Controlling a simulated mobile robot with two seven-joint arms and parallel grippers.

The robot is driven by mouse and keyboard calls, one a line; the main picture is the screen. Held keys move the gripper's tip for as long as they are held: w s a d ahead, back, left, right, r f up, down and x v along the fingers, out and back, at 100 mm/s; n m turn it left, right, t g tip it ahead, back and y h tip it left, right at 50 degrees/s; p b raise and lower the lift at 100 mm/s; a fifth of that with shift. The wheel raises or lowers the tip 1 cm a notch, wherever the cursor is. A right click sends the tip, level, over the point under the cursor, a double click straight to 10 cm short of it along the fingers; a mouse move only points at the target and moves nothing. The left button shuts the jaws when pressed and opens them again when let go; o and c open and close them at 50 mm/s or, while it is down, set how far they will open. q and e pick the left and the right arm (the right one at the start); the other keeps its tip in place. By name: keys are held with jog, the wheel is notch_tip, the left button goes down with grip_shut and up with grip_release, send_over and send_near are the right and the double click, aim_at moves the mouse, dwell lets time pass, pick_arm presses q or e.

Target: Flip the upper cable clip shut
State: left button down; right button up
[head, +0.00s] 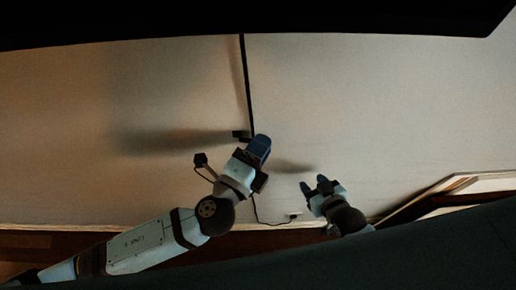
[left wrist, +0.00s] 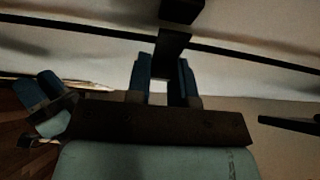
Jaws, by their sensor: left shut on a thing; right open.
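The dark cable clip (head: 241,134) sits on the wall beside the black cable (head: 246,85), partly covered by my left gripper (head: 259,147). In the left wrist view, a dark flat piece of the clip (left wrist: 173,44) reaches down between the blue fingers of the left gripper (left wrist: 164,72), which are shut on it. The clip's block (left wrist: 182,9) shows at the top edge, with the cable (left wrist: 85,35) crossing near it. Whether the flap lies over the cable is too dark to tell. My right gripper (head: 316,186) is open and empty, lower right of the left one.
A pale wooden frame (head: 440,190) stands at the lower right. The wall (head: 370,110) right of the cable is clear. A dark bar (left wrist: 290,125) at the wrist view's right is unclear.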

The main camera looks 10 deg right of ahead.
pick_arm(q)
jog(key=shift+w+d+n+t+y, duration=0.15)
jog(key=shift+w+n+t+y, duration=0.05)
jog(key=shift+n+t+y, duration=0.45)
jog(key=c, duration=1)
grip_release()
